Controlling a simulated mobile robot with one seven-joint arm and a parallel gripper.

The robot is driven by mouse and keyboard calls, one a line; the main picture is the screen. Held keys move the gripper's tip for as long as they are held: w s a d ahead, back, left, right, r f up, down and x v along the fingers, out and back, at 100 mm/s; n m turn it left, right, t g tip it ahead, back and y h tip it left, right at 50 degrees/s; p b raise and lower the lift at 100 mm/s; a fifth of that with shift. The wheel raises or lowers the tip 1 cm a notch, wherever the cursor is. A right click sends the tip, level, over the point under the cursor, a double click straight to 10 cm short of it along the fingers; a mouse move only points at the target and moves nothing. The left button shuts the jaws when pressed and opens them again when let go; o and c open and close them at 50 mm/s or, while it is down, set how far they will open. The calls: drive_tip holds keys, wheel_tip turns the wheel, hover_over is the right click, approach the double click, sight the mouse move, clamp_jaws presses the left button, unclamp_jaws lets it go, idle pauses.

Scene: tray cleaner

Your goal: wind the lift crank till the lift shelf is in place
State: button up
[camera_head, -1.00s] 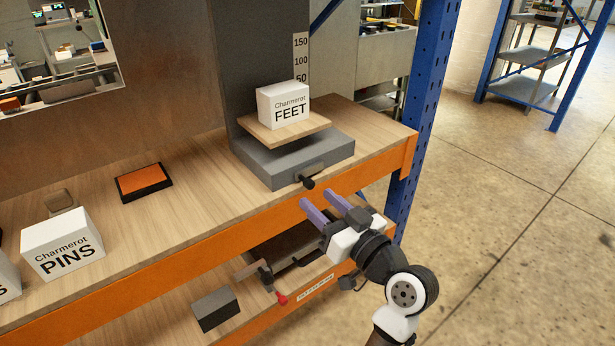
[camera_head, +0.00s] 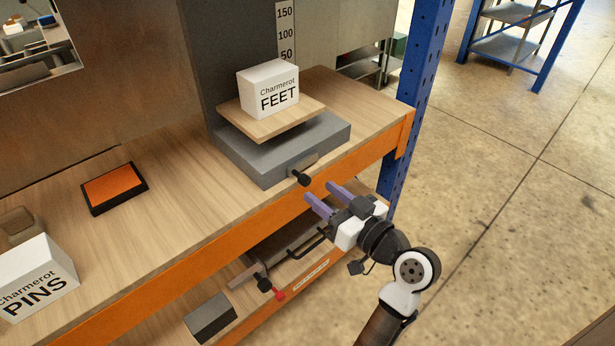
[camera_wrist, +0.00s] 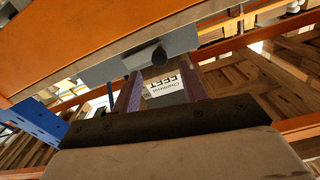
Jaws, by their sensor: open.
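The lift stands on the bench top with a grey base (camera_head: 250,160). Its wooden lift shelf (camera_head: 305,112) sits a little above the base and carries a white box marked FEET (camera_head: 268,88). The lift crank (camera_head: 302,178), a black knob on a grey arm, sticks out from the base's front. My gripper (camera_head: 318,191) is open and empty, just in front of and below the crank knob, apart from it. In the wrist view the knob (camera_wrist: 152,54) shows beyond the purple fingertips (camera_wrist: 160,73).
A height scale (camera_head: 286,32) marked 50, 100 and 150 runs up the grey column. An orange pad (camera_head: 115,188) and a PINS box (camera_head: 38,280) lie left on the bench. The orange beam (camera_head: 240,240) edges the bench; a blue post (camera_head: 418,90) stands right. Open floor lies right.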

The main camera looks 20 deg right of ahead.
sight(308, 182)
drive_tip(key=shift+p+x, duration=0.45)
drive_tip(key=shift+x, duration=2.3)
clamp_jaws()
